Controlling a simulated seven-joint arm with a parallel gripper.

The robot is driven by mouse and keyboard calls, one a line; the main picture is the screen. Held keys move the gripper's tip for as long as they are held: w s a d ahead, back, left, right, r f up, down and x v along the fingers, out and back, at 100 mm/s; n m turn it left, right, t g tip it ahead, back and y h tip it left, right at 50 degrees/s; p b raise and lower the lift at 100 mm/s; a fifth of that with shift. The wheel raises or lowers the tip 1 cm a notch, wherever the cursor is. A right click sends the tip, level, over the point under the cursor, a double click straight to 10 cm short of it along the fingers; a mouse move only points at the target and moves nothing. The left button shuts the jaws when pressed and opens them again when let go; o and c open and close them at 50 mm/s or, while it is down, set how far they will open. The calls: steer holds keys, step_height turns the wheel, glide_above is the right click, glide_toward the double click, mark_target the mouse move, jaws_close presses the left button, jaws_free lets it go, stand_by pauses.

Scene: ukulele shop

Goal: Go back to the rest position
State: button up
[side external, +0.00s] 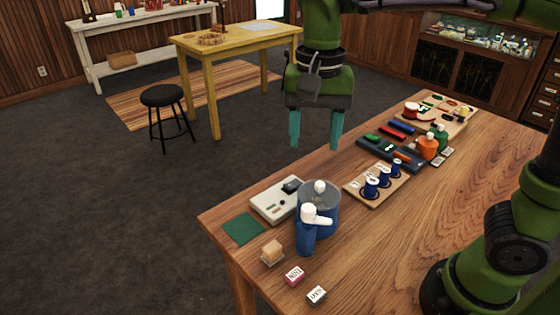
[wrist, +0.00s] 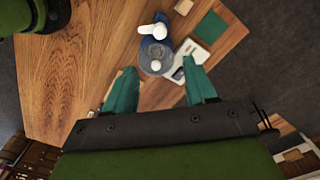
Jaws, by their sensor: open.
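My gripper (side external: 316,130) hangs fingers-down, high in the air at the far edge of the wooden table in the side external view. Its two teal fingers are apart with nothing between them. In the wrist view the open fingers (wrist: 162,90) point toward the table, and a blue pot with white knobs (wrist: 157,55) shows beyond them. The gripper touches nothing that I can see.
The wooden table (side external: 395,225) holds a blue pot (side external: 318,212), a pale box device (side external: 277,200), a green square (side external: 243,229), small labelled blocks, a board with blue spools (side external: 374,182), and orange and green bottles. A yellow table (side external: 240,40) and black stool (side external: 163,96) stand behind.

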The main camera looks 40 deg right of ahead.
steer(key=shift+r, duration=0.35)
steer(key=s+d+f+n+t+y, duration=0.2)
steer(key=s+d+f+n+t, duration=0.2)
steer(key=s+d+t, duration=0.3)
steer(key=d+n, duration=0.1)
steer(key=d, duration=0.1)
steer(key=shift+s+d, duration=0.3)
steer(key=shift+d, duration=0.1)
